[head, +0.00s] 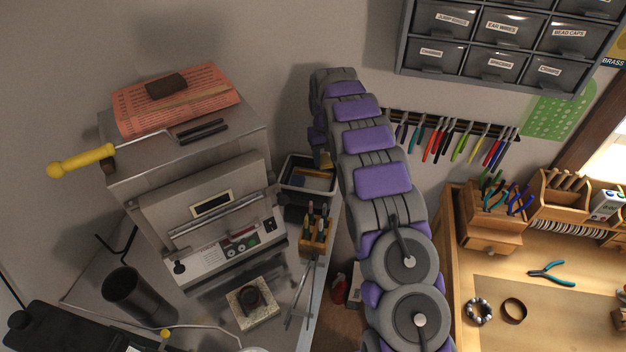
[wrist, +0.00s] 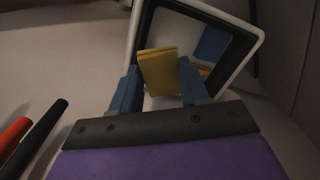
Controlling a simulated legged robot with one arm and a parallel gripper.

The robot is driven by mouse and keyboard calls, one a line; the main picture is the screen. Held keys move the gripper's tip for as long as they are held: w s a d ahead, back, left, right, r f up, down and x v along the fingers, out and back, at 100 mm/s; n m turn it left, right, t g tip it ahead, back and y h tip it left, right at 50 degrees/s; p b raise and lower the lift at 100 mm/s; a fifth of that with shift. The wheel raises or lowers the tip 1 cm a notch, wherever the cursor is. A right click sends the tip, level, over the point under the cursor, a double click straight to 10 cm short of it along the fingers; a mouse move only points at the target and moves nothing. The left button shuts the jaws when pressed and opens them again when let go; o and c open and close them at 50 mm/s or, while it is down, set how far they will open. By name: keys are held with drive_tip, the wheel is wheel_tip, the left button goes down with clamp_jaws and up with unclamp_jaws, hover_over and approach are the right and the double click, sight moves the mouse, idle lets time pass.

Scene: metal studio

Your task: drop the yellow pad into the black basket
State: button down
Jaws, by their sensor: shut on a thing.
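A yellow pad (wrist: 159,73) is held between the two blue fingers of my gripper (wrist: 158,85) in the wrist view. My gripper is shut on it, over the near part of the black basket (wrist: 250,48), which has a pale rim. In the head view the basket (head: 296,185) stands on the grey bench behind the wooden tool holder, and the yellow pad (head: 326,160) shows as a small patch at its back right. My arm hides part of the basket's right side. How high the pad is above the basket floor I cannot tell.
Inside the basket lies a blue thing (wrist: 212,44) with an orange piece beside it. A wooden holder with tools (head: 316,235) stands just in front. A kiln (head: 200,190) stands to the left. Pliers hang on a wall rack (head: 450,125) to the right.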

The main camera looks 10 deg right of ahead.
drive_tip(key=shift+w+a+f+p, duration=0.25)
drive_tip(key=shift+w+a+p, duration=0.05)
drive_tip(key=shift+w+a, duration=0.75)
drive_tip(key=b, duration=0.2)
hover_over(316, 180)
drive_tip(key=shift+a+f, duration=0.15)
drive_tip(key=shift+f, duration=2.4)
drive_tip(key=shift+c, duration=2.4)
unclamp_jaws()
drive_tip(key=shift+r, duration=0.1)
wheel_tip(316, 180, up, 17)
drive_tip(key=p, duration=0.4)
drive_tip(key=shift+w+p, duration=0.15)
drive_tip(key=shift+p, duration=0.25)
